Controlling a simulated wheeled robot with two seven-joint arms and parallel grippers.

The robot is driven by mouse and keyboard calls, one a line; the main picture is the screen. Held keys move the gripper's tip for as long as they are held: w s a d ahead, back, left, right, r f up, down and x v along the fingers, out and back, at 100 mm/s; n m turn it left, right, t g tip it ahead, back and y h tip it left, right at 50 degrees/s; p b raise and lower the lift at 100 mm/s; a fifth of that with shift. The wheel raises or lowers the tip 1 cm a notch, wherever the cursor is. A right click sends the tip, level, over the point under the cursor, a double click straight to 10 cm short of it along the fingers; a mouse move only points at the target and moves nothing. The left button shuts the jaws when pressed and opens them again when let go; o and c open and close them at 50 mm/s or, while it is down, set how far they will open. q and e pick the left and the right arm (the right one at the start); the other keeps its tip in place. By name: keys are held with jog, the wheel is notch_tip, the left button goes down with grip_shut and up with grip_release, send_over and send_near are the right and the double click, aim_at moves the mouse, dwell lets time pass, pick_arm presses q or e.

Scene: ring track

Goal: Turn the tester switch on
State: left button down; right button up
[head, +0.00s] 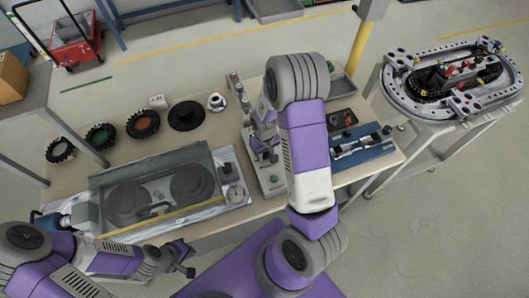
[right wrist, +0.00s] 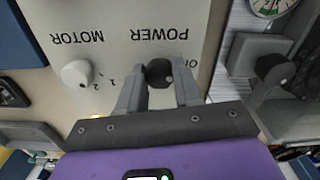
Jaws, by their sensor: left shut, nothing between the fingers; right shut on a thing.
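The tester (head: 271,184) stands on the workbench in the head view, with a light grey front panel. In the right wrist view its panel (right wrist: 120,25) appears upside down, with a black knob (right wrist: 158,70) at the label POWER and a white knob (right wrist: 77,74) at MOTOR. My right gripper (right wrist: 158,88) is shut on the black POWER knob, one finger on each side. The fingers partly hide the markings around the knob. In the head view my right gripper (head: 267,155) is small and partly covered by my arm. My left gripper (head: 188,262) is shut and empty, in front of the bench.
A clear-covered box (head: 160,190) with a gauge (head: 236,194) stands left of the tester. Black ring parts (head: 143,124) lie behind it. A blue fixture (head: 362,148) is to the right, and a ring track (head: 455,80) stands on a separate stand.

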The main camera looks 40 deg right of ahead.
aim_at(264, 154)
jog(key=o, duration=1)
jog(key=shift+o, duration=0.2)
jog(key=shift+r, duration=0.1)
notch_tip(264, 154, up, 8)
jog(key=shift+f+p, duration=0.25)
jog(key=shift+p, duration=0.15)
